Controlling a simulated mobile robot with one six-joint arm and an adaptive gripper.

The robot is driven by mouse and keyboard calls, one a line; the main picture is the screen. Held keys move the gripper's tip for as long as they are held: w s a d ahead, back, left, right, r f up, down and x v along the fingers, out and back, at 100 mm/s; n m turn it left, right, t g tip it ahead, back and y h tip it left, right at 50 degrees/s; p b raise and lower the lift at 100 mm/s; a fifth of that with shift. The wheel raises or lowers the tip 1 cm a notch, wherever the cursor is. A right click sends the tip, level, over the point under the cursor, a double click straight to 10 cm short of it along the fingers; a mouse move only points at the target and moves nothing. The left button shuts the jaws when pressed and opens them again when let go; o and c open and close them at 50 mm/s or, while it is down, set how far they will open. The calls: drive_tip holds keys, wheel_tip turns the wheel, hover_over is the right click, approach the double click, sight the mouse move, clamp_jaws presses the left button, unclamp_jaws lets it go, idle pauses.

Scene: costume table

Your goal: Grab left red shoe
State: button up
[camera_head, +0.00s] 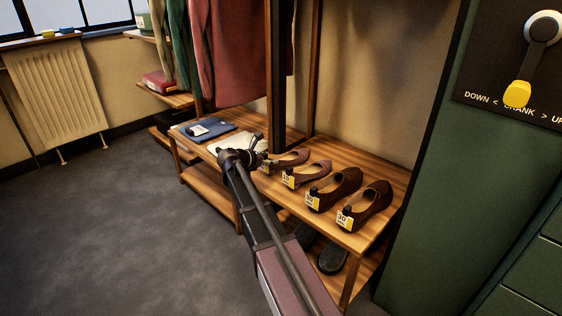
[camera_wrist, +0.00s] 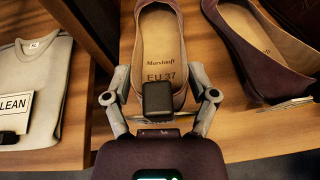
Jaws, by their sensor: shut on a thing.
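The left red shoe (camera_head: 291,159) is a dull red flat at the left end of a row of shoes on the wooden bench. My gripper (camera_head: 257,150) is at its heel end and partly covers it in the head view. In the wrist view the same shoe (camera_wrist: 160,35) shows its tan insole marked "EU 37", toe pointing away. My gripper (camera_wrist: 159,78) has one finger on each side of the heel, shut on it. A dark block at the heel hides part of the shoe's back. The second red shoe (camera_wrist: 248,38) lies close on the right, apart from my fingers.
Two dark brown shoes (camera_head: 337,189) stand farther right on the bench (camera_head: 372,161). A folded grey shirt (camera_wrist: 32,85) with a "CLEAN" card lies left, beyond a dark post (camera_wrist: 80,30). Clothes (camera_head: 232,50) hang behind. A green cabinet (camera_head: 440,180) stands right; floor is clear left.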

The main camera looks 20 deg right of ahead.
drive_tip(key=shift+d+r, duration=0.1)
drive_tip(key=shift+r, duration=0.1)
wheel_tip(320, 180, up, 10)
drive_tip(key=p, duration=1)
drive_tip(key=shift+f, duration=0.25)
drive_tip(key=shift+c, duration=0.3)
